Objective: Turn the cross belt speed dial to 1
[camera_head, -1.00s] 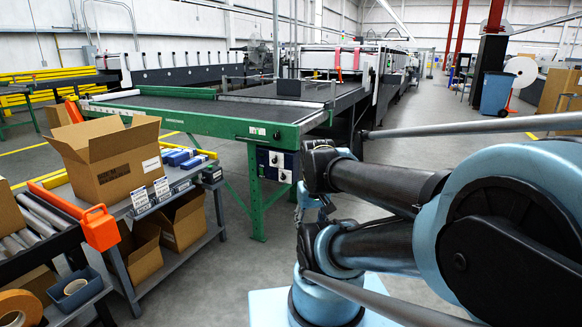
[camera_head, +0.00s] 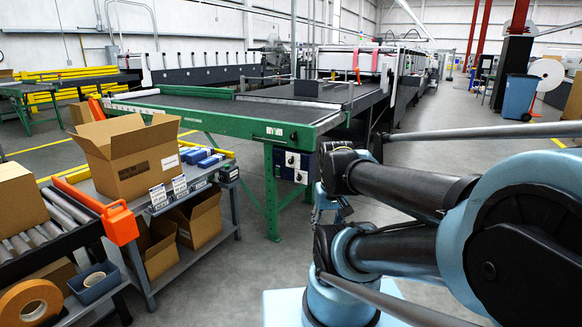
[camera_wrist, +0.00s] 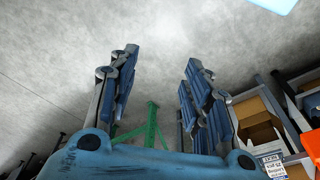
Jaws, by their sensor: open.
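A small blue control box (camera_head: 283,164) with a pale dial panel (camera_head: 294,166) hangs under the near corner of the green-framed cross belt table (camera_head: 268,128). Small round knobs show on the panel, but their markings and pointer positions are too small to read. My gripper (camera_head: 327,212) is small and partly hidden by my arm in the head view, below and right of the box. In the wrist view my gripper (camera_wrist: 160,75) has its two blue fingers wide apart with nothing between them. The wrist view shows grey floor and a green leg (camera_wrist: 152,132), not the dial.
A grey cart (camera_head: 165,222) with an open cardboard box (camera_head: 128,162) stands left of the table. An orange-ended roller conveyor (camera_head: 40,232) is at the far left. A green leg (camera_head: 272,195) stands below the control box. Grey floor lies between cart and arm.

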